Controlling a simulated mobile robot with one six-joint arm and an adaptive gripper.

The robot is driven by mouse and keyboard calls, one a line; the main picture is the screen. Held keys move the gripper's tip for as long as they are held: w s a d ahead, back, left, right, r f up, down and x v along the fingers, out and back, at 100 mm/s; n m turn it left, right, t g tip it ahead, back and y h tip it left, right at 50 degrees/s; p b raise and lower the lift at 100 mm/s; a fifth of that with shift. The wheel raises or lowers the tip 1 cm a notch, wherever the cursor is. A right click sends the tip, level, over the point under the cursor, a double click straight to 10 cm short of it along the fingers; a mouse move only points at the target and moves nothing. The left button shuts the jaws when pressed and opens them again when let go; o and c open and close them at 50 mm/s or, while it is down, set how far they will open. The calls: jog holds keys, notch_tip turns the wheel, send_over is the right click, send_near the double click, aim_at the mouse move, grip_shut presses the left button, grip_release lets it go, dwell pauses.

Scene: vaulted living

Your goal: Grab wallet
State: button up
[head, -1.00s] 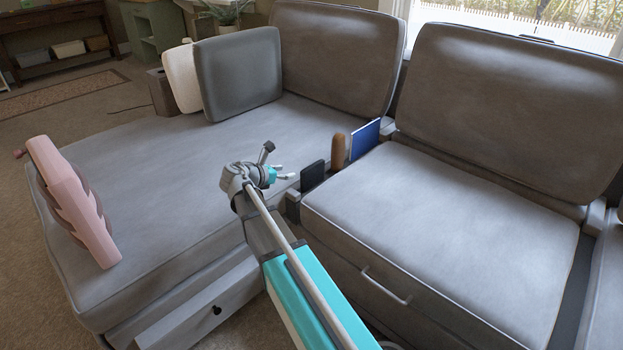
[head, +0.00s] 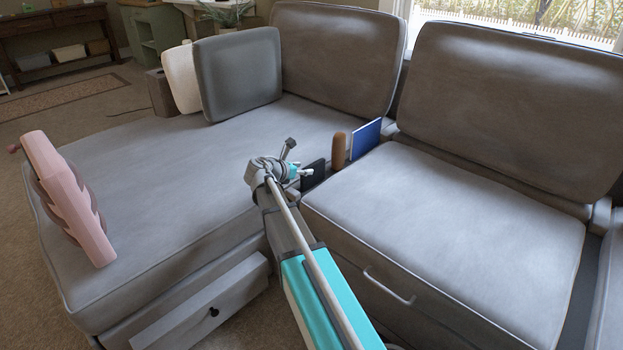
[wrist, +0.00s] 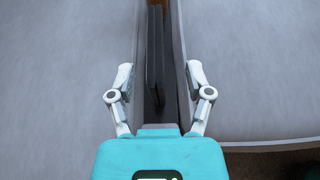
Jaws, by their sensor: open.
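A dark, flat upright item that looks like the wallet (head: 313,175) stands in the narrow slot between the two sofa sections. In the wrist view it shows as a thin dark edge (wrist: 155,50) in the gap. My gripper (head: 303,172) is just left of it in the head view, partly covering it. In the wrist view my gripper (wrist: 160,76) is open and empty, with its fingers on either side of the slot. The lower part of the item is hidden in the slot.
A brown rounded object (head: 338,151) and a blue book (head: 366,139) stand behind it in the same slot. Sofa cushions (head: 450,215) flank the slot closely. A pink object (head: 68,195) stands on the left seat, which is otherwise mostly clear. A drawer (head: 205,308) is at the sofa's front.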

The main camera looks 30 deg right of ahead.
aim_at(307, 168)
dwell(0.3)
jog(key=b+x, duration=0.1)
jog(key=x, duration=0.3)
jog(key=shift+w+b, duration=0.2)
jog(key=shift+b, duration=0.15)
jog(key=shift+w+d+f, duration=0.1)
jog(key=shift+d+f, duration=0.05)
jog(key=shift+d, duration=0.35)
grip_shut()
